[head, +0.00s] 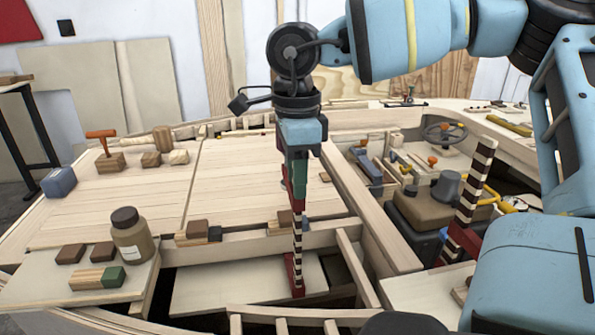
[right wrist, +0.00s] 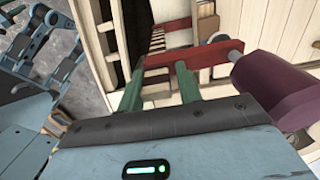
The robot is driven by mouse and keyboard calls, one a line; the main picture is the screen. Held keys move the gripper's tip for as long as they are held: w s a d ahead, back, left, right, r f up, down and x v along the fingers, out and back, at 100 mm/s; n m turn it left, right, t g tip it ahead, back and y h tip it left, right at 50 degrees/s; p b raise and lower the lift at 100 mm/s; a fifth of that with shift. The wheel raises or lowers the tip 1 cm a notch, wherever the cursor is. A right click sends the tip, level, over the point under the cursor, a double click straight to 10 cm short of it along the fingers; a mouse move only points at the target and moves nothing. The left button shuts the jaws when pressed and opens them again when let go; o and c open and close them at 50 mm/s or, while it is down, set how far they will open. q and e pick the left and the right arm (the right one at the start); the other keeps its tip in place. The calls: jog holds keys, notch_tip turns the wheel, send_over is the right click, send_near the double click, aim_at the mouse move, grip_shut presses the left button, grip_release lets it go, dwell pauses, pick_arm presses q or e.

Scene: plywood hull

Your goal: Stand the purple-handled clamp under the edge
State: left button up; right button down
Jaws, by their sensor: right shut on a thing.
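My right gripper (head: 298,190) is shut on the purple-handled clamp (head: 297,245), near the middle of the head view. The clamp's striped bar hangs nearly upright in front of the hull's front edge (head: 330,236). Its red lower jaw (head: 292,272) is low in the opening, near a pale board (head: 235,285); I cannot tell whether it touches. In the right wrist view my green fingers (right wrist: 158,88) hold the red upper part (right wrist: 208,56), with the purple handle (right wrist: 280,88) to the right. The handle is not clear in the head view. My left gripper is not in view.
A second striped clamp (head: 474,190) stands at the right beside a brown box (head: 425,208). A brown jar (head: 130,238) and wooden blocks (head: 85,280) are at the left. Small blocks (head: 196,230) sit along the front edge. Slatted ribs (head: 300,316) cross the bottom.

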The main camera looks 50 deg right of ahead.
jog(key=shift+w+d, duration=0.5)
jog(key=shift+w, duration=0.15)
jog(key=shift+r, duration=0.1)
jog(key=c, duration=0.9)
grip_release()
notch_tip(320, 180, up, 8)
jog(key=shift+f+p, duration=0.1)
jog(key=shift+p, duration=0.25)
